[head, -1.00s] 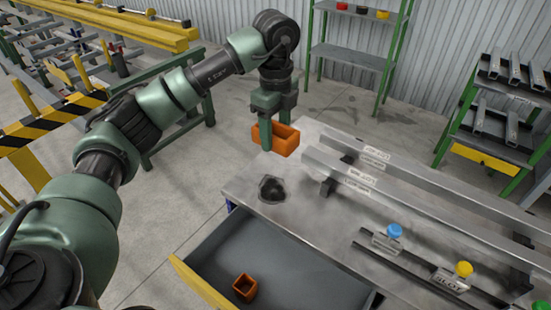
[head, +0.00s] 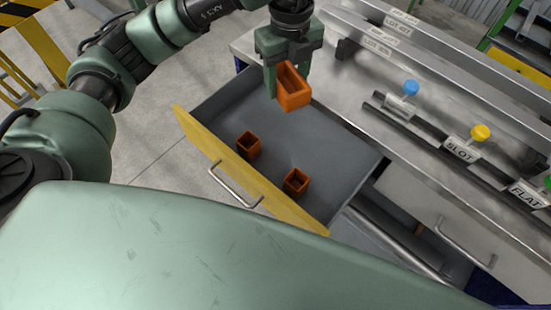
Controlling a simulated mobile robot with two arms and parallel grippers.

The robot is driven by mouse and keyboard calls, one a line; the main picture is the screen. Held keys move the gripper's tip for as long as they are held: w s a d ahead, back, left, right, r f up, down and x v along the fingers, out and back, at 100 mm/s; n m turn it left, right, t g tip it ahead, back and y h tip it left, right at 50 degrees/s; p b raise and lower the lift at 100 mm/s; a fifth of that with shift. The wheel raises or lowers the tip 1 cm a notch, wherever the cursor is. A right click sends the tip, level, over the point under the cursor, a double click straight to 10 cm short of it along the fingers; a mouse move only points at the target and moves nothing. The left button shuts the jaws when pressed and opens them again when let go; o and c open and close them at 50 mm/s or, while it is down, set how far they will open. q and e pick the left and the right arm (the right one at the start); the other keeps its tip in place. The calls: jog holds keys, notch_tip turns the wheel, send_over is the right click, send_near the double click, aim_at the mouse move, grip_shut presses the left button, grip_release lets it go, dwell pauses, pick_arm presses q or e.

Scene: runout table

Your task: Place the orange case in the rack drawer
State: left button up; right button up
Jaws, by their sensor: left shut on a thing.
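My left gripper (head: 287,68) is shut on an open-topped orange case (head: 293,91). It holds the case tilted, above the back part of the open drawer. The drawer (head: 338,152) is grey inside with a yellow front (head: 225,160) and a metal handle. Two smaller orange boxes, one to the left (head: 249,146) and one nearer the front (head: 296,182), are in the drawer by its yellow front. My right gripper does not show.
The metal bench top (head: 345,85) lies behind and right of the drawer, with long steel bars, labels, and blue (head: 411,88) and yellow (head: 480,132) knobs. A second, closed drawer (head: 440,215) is at right. The drawer's middle floor is clear.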

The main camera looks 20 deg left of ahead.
pick_arm(q)
jog(key=f, duration=0.1)
jog(key=s+f, duration=0.1)
jog(key=f, duration=0.2)
jog(key=shift+s+d+b, duration=0.3)
jog(key=shift+s+b, duration=0.05)
send_over(283, 149)
notch_tip(283, 149, down, 12)
jog(key=shift+r, duration=0.1)
notch_tip(283, 149, down, 2)
notch_tip(283, 149, down, 3)
jog(key=shift+f+p, duration=0.15)
jog(key=shift+p, duration=0.2)
jog(key=shift+f, duration=0.1)
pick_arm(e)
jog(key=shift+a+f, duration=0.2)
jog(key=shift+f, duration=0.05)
pick_arm(q)
jog(key=shift+d+f, duration=0.1)
jog(key=shift+f, duration=0.05)
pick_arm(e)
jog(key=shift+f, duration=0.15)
pick_arm(q)
jog(key=o, duration=1.4)
jog(key=shift+o, duration=0.2)
